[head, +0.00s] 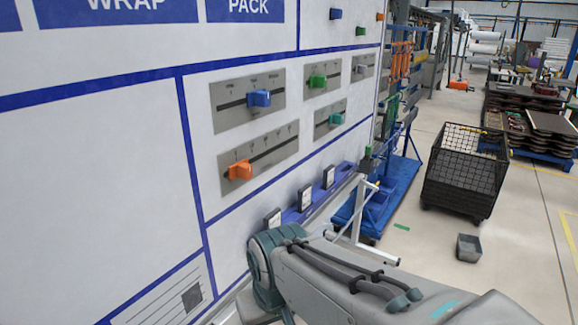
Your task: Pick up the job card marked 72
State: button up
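Several small dark-edged cards stand on a blue ledge (318,192) along the lower part of the white board. One card (305,198) is in the middle, one (328,175) is farther along, and one (273,217) is nearest, just above my arm. Their markings are too small to read, so I cannot tell which is 72. My arm reaches in from the lower right and bends at a joint just below the nearest card. My gripper's fingers do not show.
The board carries slider panels with a blue knob (259,98), an orange knob (239,170) and green knobs. A blue cart (398,185) with a white tube frame stands beyond the ledge. A black mesh crate (464,175) and small grey bin (469,248) stand on open floor at right.

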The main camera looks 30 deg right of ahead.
aim_at(329, 172)
jog(key=z, duration=2.15)
jog(key=i, duration=2.5)
jog(key=u, duration=3.1)
